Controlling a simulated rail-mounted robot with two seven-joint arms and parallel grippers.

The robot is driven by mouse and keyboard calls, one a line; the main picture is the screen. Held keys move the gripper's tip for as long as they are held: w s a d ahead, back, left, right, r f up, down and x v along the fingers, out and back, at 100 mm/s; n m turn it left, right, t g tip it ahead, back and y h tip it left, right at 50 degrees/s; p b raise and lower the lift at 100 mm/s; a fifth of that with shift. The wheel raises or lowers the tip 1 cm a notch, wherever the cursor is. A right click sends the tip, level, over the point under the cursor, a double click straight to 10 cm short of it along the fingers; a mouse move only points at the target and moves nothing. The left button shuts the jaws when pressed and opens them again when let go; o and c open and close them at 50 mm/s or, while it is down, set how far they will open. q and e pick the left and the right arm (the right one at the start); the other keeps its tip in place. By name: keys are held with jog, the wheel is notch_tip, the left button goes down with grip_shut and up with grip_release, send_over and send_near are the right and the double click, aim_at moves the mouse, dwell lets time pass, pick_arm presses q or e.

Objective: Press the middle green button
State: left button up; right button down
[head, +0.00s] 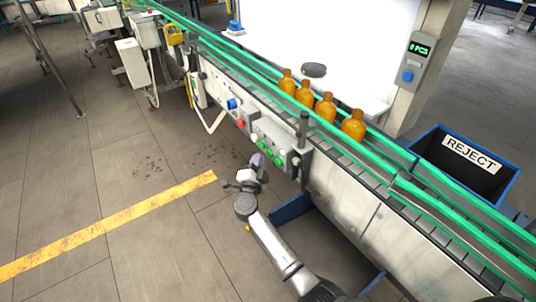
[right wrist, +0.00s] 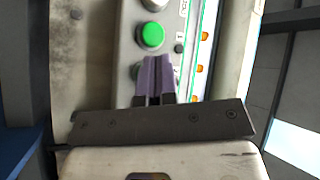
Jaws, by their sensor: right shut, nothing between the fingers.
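The control panel (head: 268,140) on the side of the conveyor carries a short row of green buttons (head: 262,146). In the right wrist view a round green button (right wrist: 150,35) shows whole, just beyond my fingertips. I cannot tell whether the tips touch the panel. My left gripper is not in view.
A red button (head: 240,124) and a blue knob (head: 232,104) sit farther left along the conveyor side. Several amber bottles (head: 304,94) stand on the conveyor between green rails. A blue REJECT bin (head: 430,143) is at the right. The floor left of my arm is open.

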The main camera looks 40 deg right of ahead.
jog(key=shift+d, duration=0.25)
jog(key=shift+s+d+p, duration=0.1)
jog(key=shift+d+p, duration=0.1)
jog(key=shift+p, duration=0.2)
dwell(0.4)
